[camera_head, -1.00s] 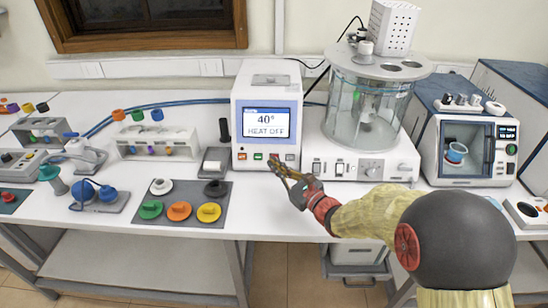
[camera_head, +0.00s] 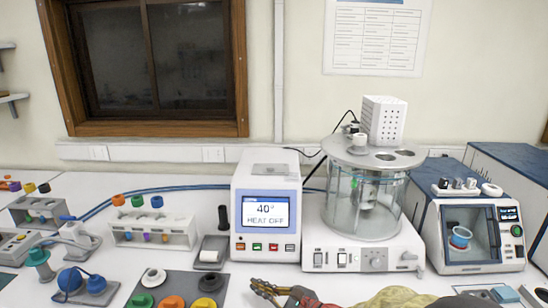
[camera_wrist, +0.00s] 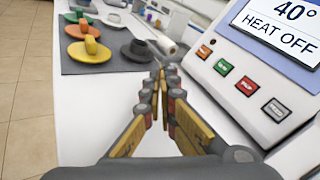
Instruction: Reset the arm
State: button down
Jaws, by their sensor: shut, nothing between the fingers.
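My gripper (camera_head: 268,291) shows at the bottom edge of the head view, in front of the white heater control unit (camera_head: 266,215). Most of my arm is cut off below the picture. In the wrist view my gripper (camera_wrist: 163,75) has its fingers together with nothing between them. It is above the white bench top, left of the control unit's button row (camera_wrist: 240,83). The unit's screen (camera_wrist: 285,25) reads 40° and HEAT OFF. The fingers look apart from the buttons.
A grey mat (camera_wrist: 95,62) with several coloured knobs lies left of my gripper. A glass bath (camera_head: 362,205) stands right of the control unit, and a blue-and-white oven (camera_head: 470,235) is farther right. A test tube rack (camera_head: 150,236) stands at left.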

jog(key=s+a+f+n+g, duration=0.1)
jog(key=s+a+n+g, duration=0.1)
jog(key=s+n+g, duration=0.7)
jog(key=s+d+n+h, duration=0.2)
jog(key=s+d+n, duration=0.1)
jog(key=s, duration=0.4)
jog(key=s+d+n+h, duration=0.2)
jog(key=s+d+h, duration=0.15)
jog(key=s, duration=0.25)
jog(key=s+d+r+n+t+h+p, duration=0.1)
jog(key=s+d+r+n+t+h, duration=0.1)
jog(key=d+r, duration=0.5)
jog(key=s+d+r+n+t+h, duration=0.3)
jog(key=s+d+r+n+h, duration=0.2)
jog(key=d, duration=0.6)
notch_tip(320, 180, up, 3)
jog(key=shift+s+d+f+p, duration=0.15)
jog(key=shift+s+d+p, duration=0.2)
jog(key=shift+d+p, duration=0.05)
jog(key=shift+h, duration=0.25)
